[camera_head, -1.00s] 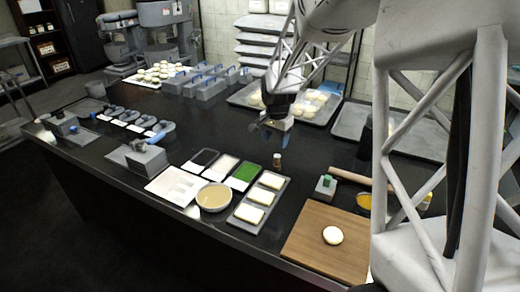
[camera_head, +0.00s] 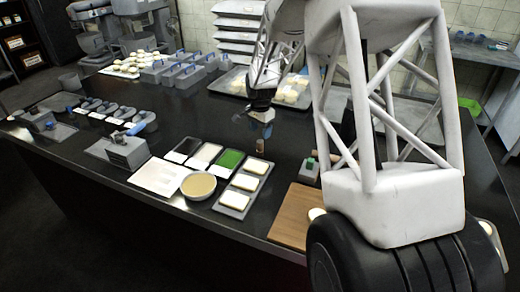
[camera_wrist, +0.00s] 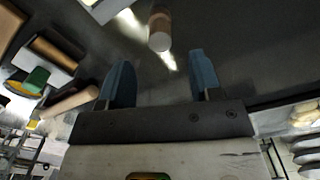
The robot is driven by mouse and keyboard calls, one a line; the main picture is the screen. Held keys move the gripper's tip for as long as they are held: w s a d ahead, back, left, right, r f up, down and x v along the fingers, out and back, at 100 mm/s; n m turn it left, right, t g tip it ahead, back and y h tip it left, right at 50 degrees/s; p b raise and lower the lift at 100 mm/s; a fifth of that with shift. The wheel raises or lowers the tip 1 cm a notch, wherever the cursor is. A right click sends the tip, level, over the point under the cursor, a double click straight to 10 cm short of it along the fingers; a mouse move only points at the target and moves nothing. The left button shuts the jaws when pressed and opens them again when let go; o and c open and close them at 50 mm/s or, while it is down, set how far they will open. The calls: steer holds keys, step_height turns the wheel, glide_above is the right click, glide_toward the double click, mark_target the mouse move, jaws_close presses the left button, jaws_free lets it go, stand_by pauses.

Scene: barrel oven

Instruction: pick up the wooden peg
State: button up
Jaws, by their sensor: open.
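The wooden peg (camera_head: 260,146) is a small brown cylinder standing upright on the black counter, just behind the tray of white slabs. It also shows in the wrist view (camera_wrist: 160,30), beyond the fingertips and roughly centred between them. My gripper (camera_head: 254,122) is above the peg in the head view, with its blue fingers pointing down. In the wrist view my gripper (camera_wrist: 159,66) has its two blue fingers wide apart with nothing between them. The peg appears clear of both fingers.
The tray of white slabs (camera_head: 230,199), a green-filled tray (camera_head: 230,159) and a bowl (camera_head: 198,186) stand close in front of the peg. A wooden board (camera_head: 291,218) and a green-topped grey block (camera_head: 309,168) are to the right. Bare counter lies left of the peg.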

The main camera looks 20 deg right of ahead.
mark_target(260, 141)
steer(key=shift+f, duration=1.15)
steer(key=shift+f, duration=2.6)
steer(key=c, duration=1)
